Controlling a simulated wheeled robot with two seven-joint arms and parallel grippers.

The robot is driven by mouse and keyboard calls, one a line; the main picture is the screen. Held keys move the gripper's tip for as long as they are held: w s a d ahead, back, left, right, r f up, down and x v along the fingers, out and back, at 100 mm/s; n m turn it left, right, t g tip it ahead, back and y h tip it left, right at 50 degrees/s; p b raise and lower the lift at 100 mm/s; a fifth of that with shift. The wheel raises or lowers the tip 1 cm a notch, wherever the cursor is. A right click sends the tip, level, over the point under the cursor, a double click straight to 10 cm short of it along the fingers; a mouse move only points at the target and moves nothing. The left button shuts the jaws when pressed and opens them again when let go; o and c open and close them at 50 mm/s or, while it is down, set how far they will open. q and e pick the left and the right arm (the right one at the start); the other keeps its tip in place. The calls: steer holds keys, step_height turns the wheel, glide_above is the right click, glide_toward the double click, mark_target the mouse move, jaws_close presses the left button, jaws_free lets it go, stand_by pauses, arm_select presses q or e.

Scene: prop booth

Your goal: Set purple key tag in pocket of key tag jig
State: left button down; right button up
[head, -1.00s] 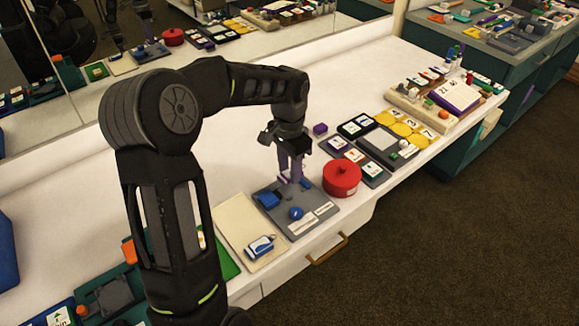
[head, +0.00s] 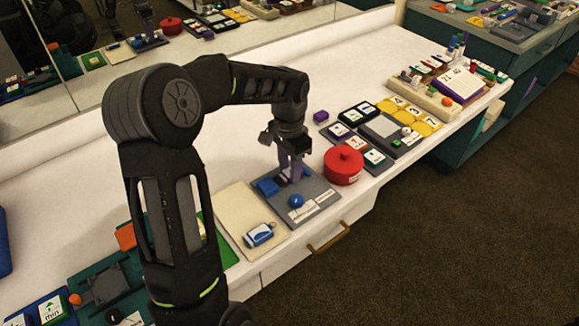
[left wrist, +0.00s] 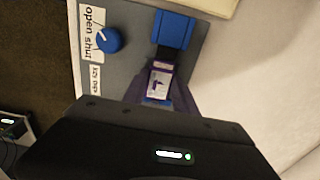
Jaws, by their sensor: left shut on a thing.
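The key tag jig (head: 322,200) is a grey plate near the table's front edge, with a blue block (head: 267,187) and a round blue knob (head: 296,200). In the left wrist view the knob (left wrist: 109,39) sits beside an "open shut" label, and the blue block (left wrist: 174,28) is near the tag. My left gripper (head: 288,177) is over the jig, shut on the purple key tag (left wrist: 159,82), which has a white face with a dark mark. The tag lies between the fingers, close to the block's dark part. The pocket is hidden; I cannot tell whether the tag touches it. My right gripper is out of view.
A red lidded pot (head: 343,168) stands close to the right of the jig. A beige board (head: 232,205) with a blue-and-white tag (head: 259,235) lies to its left.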

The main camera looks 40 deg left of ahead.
arm_select(q)
steer(key=c, duration=0.9)
jaws_free()
steer(key=shift+r, duration=0.1)
step_height(320, 180, up, 8)
steer(key=shift+f, duration=0.2)
